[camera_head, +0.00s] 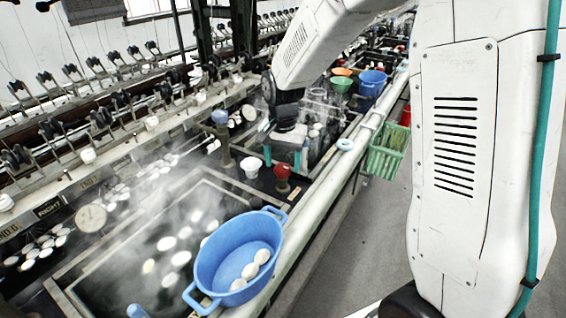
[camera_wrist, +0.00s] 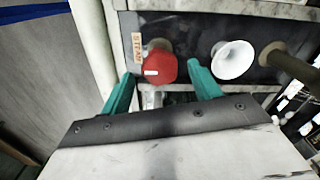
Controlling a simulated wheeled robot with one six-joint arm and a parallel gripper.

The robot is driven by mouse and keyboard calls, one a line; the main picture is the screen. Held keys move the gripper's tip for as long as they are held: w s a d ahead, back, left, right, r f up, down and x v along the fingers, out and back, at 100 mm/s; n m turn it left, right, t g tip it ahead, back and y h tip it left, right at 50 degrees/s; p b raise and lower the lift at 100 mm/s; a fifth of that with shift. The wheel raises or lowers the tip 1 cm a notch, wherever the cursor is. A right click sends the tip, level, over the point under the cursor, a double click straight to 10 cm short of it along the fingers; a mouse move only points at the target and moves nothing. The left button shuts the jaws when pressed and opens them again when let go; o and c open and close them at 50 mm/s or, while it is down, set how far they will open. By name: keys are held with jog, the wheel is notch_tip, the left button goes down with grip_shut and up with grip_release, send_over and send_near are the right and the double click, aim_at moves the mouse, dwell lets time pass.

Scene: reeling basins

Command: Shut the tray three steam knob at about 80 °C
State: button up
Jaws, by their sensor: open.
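The red steam knob (camera_wrist: 160,67) sits on a dark panel beside a label reading STEAM (camera_wrist: 137,46), with a white mark on the knob's face. In the head view a red knob (camera_head: 283,172) stands on a post by the basin edge. My gripper (camera_wrist: 165,88) is open, its two teal fingers on either side of the red knob in the wrist view; I cannot tell whether they touch it. In the head view the gripper (camera_head: 283,155) is close to the knob. A round dial gauge (camera_head: 91,218) shows at the left; its reading is too small to tell.
A white funnel-shaped cup (camera_wrist: 232,59) stands right of the knob. A blue tub (camera_head: 238,262) with several cocoons sits on the near basin's edge. A blue-topped post (camera_head: 220,117) stands behind. Steam blurs the basins. A green basket (camera_head: 387,150) hangs by the aisle; the floor there is clear.

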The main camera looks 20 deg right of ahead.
aim_at(284, 168)
notch_tip(284, 168, up, 7)
jog(key=shift+f, duration=0.1)
dwell(0.7)
jog(key=shift+s+n, duration=0.2)
jog(key=shift+n, duration=0.2)
jog(key=s+d+r+n, duration=0.1)
jog(key=s+r+n, duration=0.1)
jog(key=s, duration=0.7)
jog(key=s+d+r+n, duration=0.1)
jog(key=s+r+n, duration=0.1)
jog(key=s, duration=0.8)
jog(key=s+r+n+t, duration=0.1)
jog(key=s+r+n, duration=0.2)
jog(key=s, duration=0.7)
jog(key=shift+d+r, duration=0.4)
jog(key=shift+r, duration=0.25)
jog(key=shift+s, duration=0.1)
